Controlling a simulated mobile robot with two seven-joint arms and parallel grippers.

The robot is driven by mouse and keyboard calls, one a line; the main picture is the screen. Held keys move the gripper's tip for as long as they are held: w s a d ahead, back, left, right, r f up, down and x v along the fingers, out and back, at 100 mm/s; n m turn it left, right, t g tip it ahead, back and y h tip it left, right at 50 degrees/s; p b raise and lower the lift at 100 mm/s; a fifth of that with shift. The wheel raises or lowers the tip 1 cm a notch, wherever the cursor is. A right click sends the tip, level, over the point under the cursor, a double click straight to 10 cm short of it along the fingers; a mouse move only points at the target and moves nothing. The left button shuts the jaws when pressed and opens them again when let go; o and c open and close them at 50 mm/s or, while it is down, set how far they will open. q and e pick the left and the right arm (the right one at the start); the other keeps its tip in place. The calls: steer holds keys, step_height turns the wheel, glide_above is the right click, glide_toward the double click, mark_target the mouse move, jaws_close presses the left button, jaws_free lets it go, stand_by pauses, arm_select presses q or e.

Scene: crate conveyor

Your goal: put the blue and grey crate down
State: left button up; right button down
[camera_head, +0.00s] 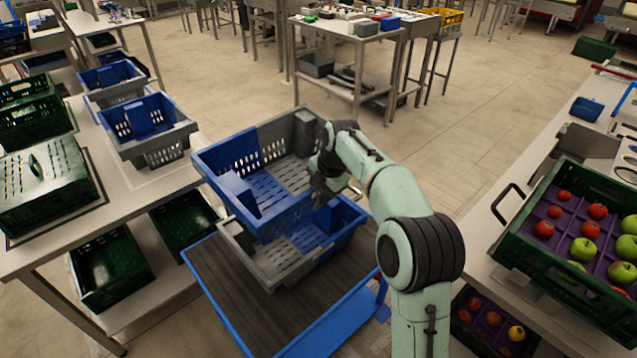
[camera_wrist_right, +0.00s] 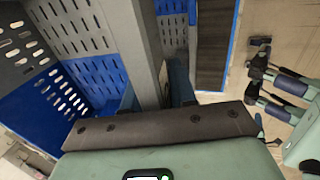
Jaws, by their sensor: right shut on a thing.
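The blue and grey crate (camera_head: 246,146) is in the middle of the head view, blue on its left part and grey on its right. My right gripper (camera_head: 322,182) is shut on its grey right-hand wall. The crate is over a second blue and grey crate (camera_head: 266,268), set off to the left and back of it; I cannot tell whether the two touch. In the right wrist view, the held crate's slotted floor (camera_wrist_right: 75,25) and grey wall (camera_wrist_right: 138,50) are close to the gripper (camera_wrist_right: 178,92). My left gripper does not show.
The lower crate stands on a dark-topped cart (camera_head: 245,318) with a blue frame. A table (camera_head: 35,258) on the left bears green crates (camera_head: 50,190) and more blue and grey crates (camera_head: 150,125). A green fruit crate (camera_head: 560,262) is at the right. Open floor lies behind.

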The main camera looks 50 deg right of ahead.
step_height(320, 180, down, 12)
steer(key=b, duration=0.1)
steer(key=shift+r, duration=0.25)
steer(key=shift+w, duration=0.1)
steer(key=shift+f+b, duration=0.3)
steer(key=shift+b, duration=0.15)
steer(key=c, duration=0.9)
jaws_free()
